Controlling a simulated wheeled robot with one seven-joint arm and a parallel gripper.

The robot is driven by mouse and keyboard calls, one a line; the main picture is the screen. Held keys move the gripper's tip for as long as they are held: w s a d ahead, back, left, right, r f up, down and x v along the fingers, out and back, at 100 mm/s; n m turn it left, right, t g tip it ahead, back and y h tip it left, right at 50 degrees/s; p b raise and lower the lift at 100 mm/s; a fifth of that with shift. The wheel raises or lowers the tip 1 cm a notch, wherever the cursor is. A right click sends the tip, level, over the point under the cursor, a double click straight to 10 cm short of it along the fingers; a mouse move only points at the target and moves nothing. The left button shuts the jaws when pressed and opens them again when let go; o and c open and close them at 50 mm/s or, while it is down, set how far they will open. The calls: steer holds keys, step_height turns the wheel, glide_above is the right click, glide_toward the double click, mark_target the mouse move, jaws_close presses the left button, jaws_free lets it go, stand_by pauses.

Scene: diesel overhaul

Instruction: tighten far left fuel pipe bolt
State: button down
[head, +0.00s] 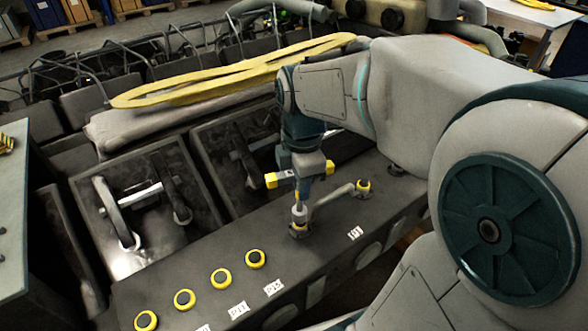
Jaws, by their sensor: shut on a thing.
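My gripper (303,183) points down over the dark engine top. It is shut on a tool with a crossbar that has yellow ends (271,181). The tool's grey shaft reaches straight down to a round fitting (298,229) at the near end of a short grey fuel pipe (334,195). The pipe's other end has a yellow-ringed bolt (363,185). I cannot tell whether the tool's tip is seated on the bolt, as the tip hides it.
Several yellow-ringed caps (221,278) line the engine top beside white labels (273,288). Open bays with bent pipes (119,209) lie to the left. A yellow frame (235,72) lies behind. My arm hides much of the right side.

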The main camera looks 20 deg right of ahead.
steer(key=n, duration=0.8)
steer(key=shift+b, duration=0.4)
steer(key=n, duration=0.3)
steer(key=shift+w+n, duration=0.1)
steer(key=shift+n, duration=0.3)
steer(key=shift+n+b, duration=0.5)
steer(key=shift+n, duration=1.3)
steer(key=shift+f, duration=0.1)
